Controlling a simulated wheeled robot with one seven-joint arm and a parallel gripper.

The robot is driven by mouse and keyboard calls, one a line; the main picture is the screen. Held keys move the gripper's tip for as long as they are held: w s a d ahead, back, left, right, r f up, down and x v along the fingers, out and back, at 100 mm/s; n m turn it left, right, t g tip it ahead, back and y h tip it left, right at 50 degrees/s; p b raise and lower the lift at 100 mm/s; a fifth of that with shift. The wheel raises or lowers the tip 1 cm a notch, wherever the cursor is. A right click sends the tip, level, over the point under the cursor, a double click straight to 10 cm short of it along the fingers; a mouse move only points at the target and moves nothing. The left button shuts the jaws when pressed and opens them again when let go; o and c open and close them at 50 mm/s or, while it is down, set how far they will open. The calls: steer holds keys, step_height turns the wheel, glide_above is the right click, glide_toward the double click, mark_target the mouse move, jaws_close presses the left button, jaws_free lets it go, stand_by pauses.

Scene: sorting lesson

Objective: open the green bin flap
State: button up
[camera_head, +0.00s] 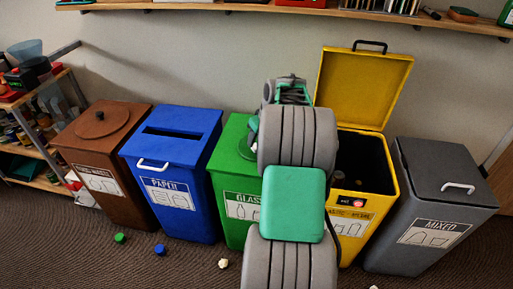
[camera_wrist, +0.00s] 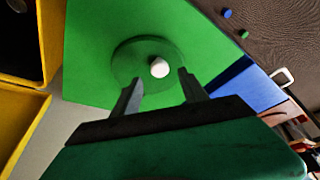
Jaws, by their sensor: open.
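The green bin (camera_head: 226,172) marked GLASS stands between the blue and yellow bins, partly hidden behind my arm. In the wrist view its green top (camera_wrist: 95,50) fills the upper middle. A round darker-green flap (camera_wrist: 127,62) lies on that top and looks shut. A pale rounded knob (camera_wrist: 160,68) sits on the flap. My gripper (camera_wrist: 160,80) is open, its two fingers pointing at the flap, one to each side below the knob. Nothing is between the fingers. Whether they touch the flap cannot be told.
The yellow bin (camera_head: 390,213) stands close on the right with its lid (camera_head: 360,90) raised. The blue bin (camera_head: 180,185) is close on the left. Brown (camera_head: 115,170) and grey (camera_head: 430,190) bins stand at the ends. A shelf (camera_head: 300,9) runs above. Small caps lie on the floor.

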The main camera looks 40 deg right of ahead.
mark_target(255, 145)
steer(key=x, duration=0.4)
steer(key=shift+f, duration=0.25)
steer(key=shift+c, duration=0.4)
steer(key=shift+w, duration=0.1)
jaws_close()
stand_by(0.6)
